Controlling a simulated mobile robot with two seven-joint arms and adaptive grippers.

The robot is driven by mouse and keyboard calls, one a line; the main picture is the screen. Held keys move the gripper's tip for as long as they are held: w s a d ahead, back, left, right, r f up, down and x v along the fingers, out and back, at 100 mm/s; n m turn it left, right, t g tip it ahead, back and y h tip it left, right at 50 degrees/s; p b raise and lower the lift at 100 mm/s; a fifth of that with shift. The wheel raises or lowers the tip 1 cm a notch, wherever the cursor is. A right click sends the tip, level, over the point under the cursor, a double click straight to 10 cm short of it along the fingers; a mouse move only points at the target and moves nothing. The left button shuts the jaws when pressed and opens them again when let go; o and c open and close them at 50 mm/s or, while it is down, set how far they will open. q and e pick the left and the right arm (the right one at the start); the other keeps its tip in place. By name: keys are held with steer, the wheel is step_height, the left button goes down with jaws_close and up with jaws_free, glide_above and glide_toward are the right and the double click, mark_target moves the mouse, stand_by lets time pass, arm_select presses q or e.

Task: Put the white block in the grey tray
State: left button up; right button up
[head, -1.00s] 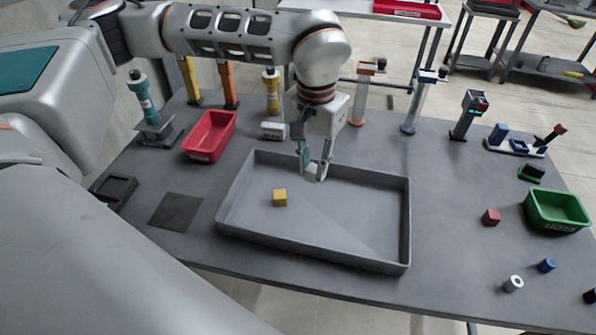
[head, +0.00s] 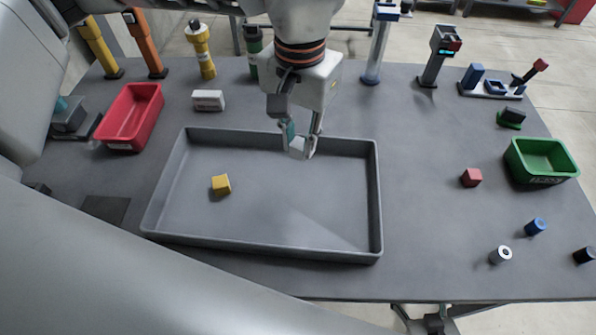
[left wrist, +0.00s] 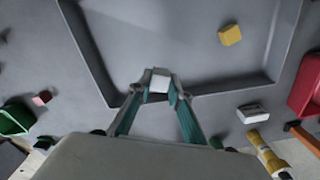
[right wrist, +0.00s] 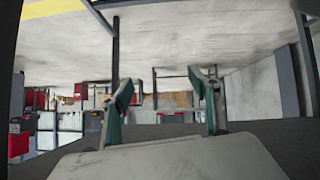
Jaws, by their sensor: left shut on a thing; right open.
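The white block (head: 298,147) is held between the fingertips of my left gripper (head: 300,146), which is shut on it. In the head view it appears over the far side of the grey tray (head: 372,205), near the far wall. The left wrist view also shows the white block (left wrist: 160,82) between the fingers, with the tray floor (left wrist: 180,40) beyond it. How high the block is above the tray is hard to tell. My right gripper (right wrist: 167,105) is open and empty, facing open room in its wrist view; it does not show in the head view.
A yellow block (head: 221,185) lies inside the tray at left. A red bin (head: 132,118) and a white labelled box (head: 209,100) stand behind left. A red block (head: 471,177), green bin (head: 541,161) and small cylinders (head: 501,255) are at right. The tray's middle is clear.

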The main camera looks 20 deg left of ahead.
arm_select(q)
glide_above(299, 184)
step_height(299, 184, down, 5)
steer(key=shift+f, duration=0.65)
step_height(299, 184, down, 4)
steer(key=shift+b, duration=0.4)
steer(key=shift+f, duration=0.1)
arm_select(e)
steer(key=shift+w+d, duration=0.2)
steer(key=shift+w, duration=0.35)
steer(key=shift+s+f, duration=0.1)
steer(key=shift+s, duration=0.1)
arm_select(q)
steer(key=shift+f, duration=0.15)
steer(key=o, duration=0.9)
steer(key=shift+c, duration=0.2)
